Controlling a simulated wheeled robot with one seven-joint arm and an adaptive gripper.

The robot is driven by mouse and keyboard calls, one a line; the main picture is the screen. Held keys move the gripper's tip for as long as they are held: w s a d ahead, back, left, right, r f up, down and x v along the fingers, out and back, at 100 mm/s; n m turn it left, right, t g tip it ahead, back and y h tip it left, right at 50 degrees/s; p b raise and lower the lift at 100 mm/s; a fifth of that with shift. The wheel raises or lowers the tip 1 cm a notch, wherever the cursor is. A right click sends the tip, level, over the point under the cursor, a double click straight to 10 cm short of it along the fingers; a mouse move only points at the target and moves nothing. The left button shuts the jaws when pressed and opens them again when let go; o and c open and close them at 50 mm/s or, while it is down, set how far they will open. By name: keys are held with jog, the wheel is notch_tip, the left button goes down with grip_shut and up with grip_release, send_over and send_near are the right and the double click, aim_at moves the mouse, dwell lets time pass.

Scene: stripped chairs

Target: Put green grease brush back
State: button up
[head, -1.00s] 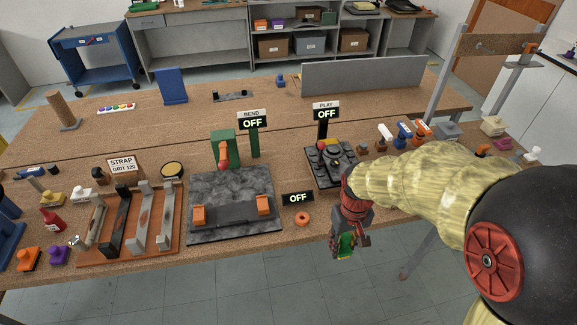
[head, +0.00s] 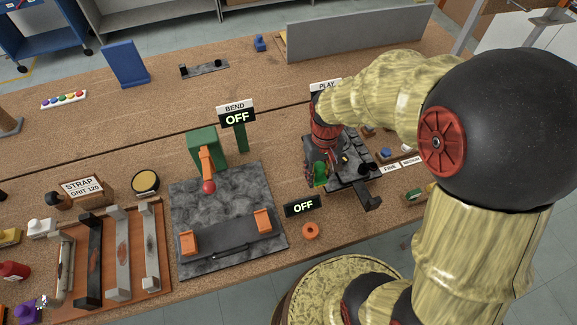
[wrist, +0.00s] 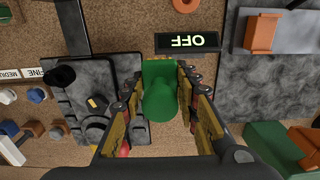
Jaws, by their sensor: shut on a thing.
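The green grease brush (wrist: 160,95) is between the two fingers of my gripper (wrist: 165,110) in the wrist view. Its rounded green end faces the camera, and the rest of it is hidden behind that end. In the head view my gripper (head: 319,178) hangs down over the left side of the black fixture (head: 352,170), with the green of the brush (head: 321,173) showing at the fingers. The gripper is shut on the brush and held above the table. Its exact height is hard to tell.
The grey bending plate (head: 225,190) with orange blocks lies left of the gripper. An OFF sign (head: 302,206) and an orange ring (head: 310,231) are near its front right corner. Small blocks by FINE (head: 389,168) and MEDIUM labels are to the right. A strap rack (head: 150,215) is at left.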

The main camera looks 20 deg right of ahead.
jog(key=w+a+f+b, duration=0.1)
jog(key=w+a+f, duration=0.25)
jog(key=w, duration=0.35)
jog(key=b, duration=0.1)
send_over(291, 176)
jog(key=f, duration=0.5)
jog(key=shift+s+d, duration=0.15)
jog(key=shift+s, duration=0.05)
jog(key=shift+w+f, duration=0.15)
jog(key=shift+f, duration=0.05)
jog(key=shift+w+f+b, duration=0.2)
jog(key=shift+f+b, duration=0.45)
jog(key=shift+f, duration=1.05)
jog(key=shift+f, duration=0.2)
jog(key=o, duration=1.1)
